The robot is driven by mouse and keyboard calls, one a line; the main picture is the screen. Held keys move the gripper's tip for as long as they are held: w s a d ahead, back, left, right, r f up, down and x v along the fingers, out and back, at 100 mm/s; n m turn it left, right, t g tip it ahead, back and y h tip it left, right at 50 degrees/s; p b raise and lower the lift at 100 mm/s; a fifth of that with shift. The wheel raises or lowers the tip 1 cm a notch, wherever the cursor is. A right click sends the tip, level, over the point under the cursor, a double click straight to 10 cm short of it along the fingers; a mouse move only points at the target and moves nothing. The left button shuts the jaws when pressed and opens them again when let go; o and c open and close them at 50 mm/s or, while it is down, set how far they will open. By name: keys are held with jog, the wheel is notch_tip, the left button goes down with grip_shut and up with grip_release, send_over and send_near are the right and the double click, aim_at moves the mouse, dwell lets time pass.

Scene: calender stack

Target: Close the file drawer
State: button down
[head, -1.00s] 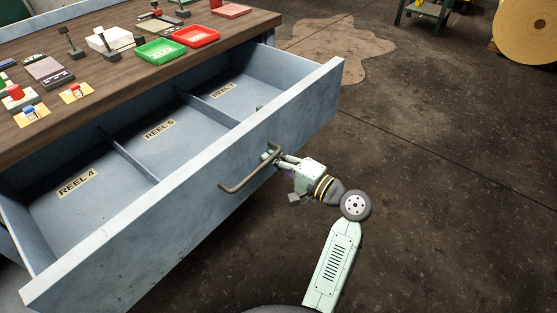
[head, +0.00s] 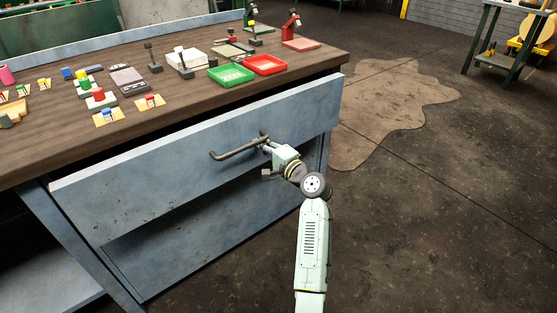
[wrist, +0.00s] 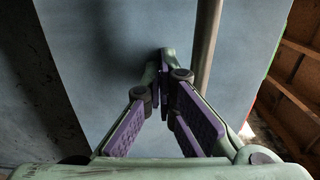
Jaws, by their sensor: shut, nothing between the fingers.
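The blue-grey file drawer (head: 170,155) is out from under the workbench only a little, with a narrow dark gap between its front panel and the tabletop edge. Its inside is hidden. A dark bar handle (head: 237,152) crosses the front. My gripper (head: 266,142) is at the handle's right end, with its fingertips close against the drawer front. In the wrist view, my gripper (wrist: 167,58) is shut and empty, pointing at the drawer front (wrist: 115,60). The handle bar (wrist: 207,45) runs just to the right of the fingers, not between them; contact with it is unclear.
The wooden workbench top (head: 60,145) carries a green tray (head: 231,74), a red tray (head: 265,65) and several small items. An open lower shelf (head: 215,220) lies beneath the drawer.

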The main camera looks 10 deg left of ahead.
jog(key=b+x, duration=0.1)
jog(key=x, duration=0.6)
jog(key=shift+w+a+b, duration=0.15)
jog(key=shift+b, duration=0.15)
jog(key=shift+r, duration=0.1)
jog(key=shift+w+r, duration=0.1)
